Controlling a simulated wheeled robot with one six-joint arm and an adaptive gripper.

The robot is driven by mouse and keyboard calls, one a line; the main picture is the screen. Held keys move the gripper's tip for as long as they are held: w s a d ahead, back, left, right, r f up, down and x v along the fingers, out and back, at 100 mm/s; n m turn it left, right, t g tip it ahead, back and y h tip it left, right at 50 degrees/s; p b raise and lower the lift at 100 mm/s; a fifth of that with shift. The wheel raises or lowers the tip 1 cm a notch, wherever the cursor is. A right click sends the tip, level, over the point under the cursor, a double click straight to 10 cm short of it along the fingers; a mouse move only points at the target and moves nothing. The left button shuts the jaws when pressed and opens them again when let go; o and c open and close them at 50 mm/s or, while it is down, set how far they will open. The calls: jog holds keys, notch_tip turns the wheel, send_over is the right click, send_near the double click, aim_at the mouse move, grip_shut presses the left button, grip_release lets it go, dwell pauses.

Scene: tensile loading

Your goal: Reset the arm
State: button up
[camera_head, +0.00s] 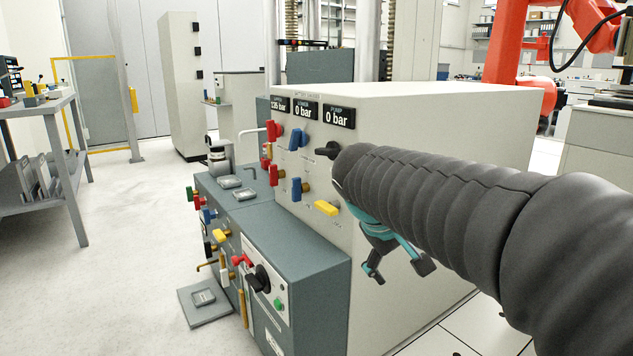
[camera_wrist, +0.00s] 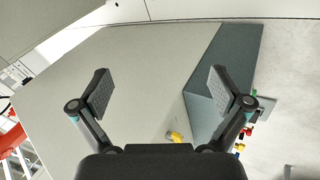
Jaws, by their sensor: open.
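My gripper (camera_head: 399,266) hangs in front of the pale side of the testing machine's control cabinet (camera_head: 440,120), partly hidden behind my dark ribbed arm. In the wrist view my gripper (camera_wrist: 158,92) is open, with its two fingers wide apart and nothing between them. The cabinet's pale surface (camera_wrist: 140,60) shows beyond the fingers. I cannot tell whether the gripper touches the cabinet, but a gap seems to show.
The cabinet front carries red, blue and yellow valve handles (camera_head: 326,208) and pressure displays (camera_head: 338,115). A lower grey-green unit (camera_head: 290,230) juts out at left. A workbench (camera_head: 45,110) stands far left. An orange robot arm (camera_head: 505,40) is at back right. Floor at left is clear.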

jog(key=s+f+m+y+p, duration=0.1)
jog(key=s+f+m+y, duration=0.1)
jog(key=s, duration=0.8)
jog(key=s+f+m+t+y+p, duration=0.1)
jog(key=s+f+m+y, duration=0.1)
jog(key=s+f, duration=0.3)
jog(key=s+y, duration=0.1)
jog(key=s, duration=0.3)
jog(key=shift+s+d+p, duration=0.3)
jog(key=shift+s+p, duration=0.05)
jog(key=shift+p, duration=0.05)
jog(key=shift+f, duration=0.1)
jog(key=shift+c, duration=0.3)
